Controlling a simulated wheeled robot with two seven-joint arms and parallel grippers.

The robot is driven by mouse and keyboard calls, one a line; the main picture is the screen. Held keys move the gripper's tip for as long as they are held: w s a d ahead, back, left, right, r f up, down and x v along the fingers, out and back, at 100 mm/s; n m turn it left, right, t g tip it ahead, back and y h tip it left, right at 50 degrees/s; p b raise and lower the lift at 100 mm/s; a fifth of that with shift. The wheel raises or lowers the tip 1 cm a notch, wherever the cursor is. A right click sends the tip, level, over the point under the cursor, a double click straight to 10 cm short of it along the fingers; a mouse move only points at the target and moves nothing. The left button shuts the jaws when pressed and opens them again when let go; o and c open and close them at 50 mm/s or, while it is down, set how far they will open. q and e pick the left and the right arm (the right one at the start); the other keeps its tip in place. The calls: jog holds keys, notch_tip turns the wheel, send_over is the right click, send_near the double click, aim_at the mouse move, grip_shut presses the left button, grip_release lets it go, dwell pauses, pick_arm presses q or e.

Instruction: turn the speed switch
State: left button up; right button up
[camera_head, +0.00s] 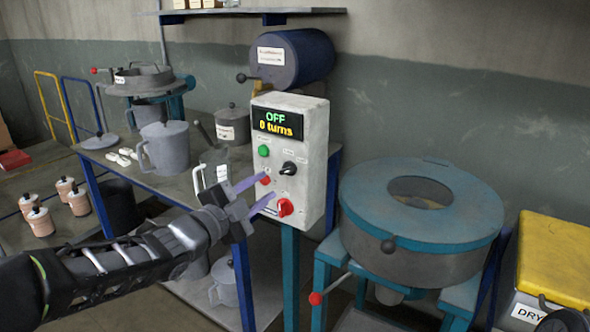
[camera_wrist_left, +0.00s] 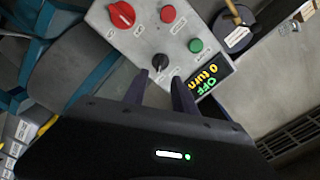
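The control box (camera_head: 313,160) is pale grey, with a display (camera_head: 277,123) reading "OFF" and "0 turns". A black rotary switch (camera_head: 288,168) is on its face, with a green button (camera_head: 263,151), a red button (camera_head: 265,180) and a red knob (camera_head: 285,207). The small labels are unreadable, so I cannot confirm which is the speed switch. My left gripper (camera_head: 271,185) is open in front of the panel. In the left wrist view, the black switch (camera_wrist_left: 160,62) appears just beyond and between the open fingertips (camera_wrist_left: 161,77). Contact is not visible. My right gripper is not identifiable.
A round blue-topped machine (camera_head: 480,205) stands right of the box. A yellow-lidded bin (camera_head: 555,260) is at far right. A table with a grey jug (camera_head: 165,147) and a lidded pot (camera_head: 232,125) is behind and left. A blue drum (camera_head: 310,55) is above.

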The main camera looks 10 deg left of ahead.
aim_at(285, 172)
pick_arm(q)
jog(key=shift+x, duration=3.8)
jog(key=shift+c, duration=0.4)
grip_shut()
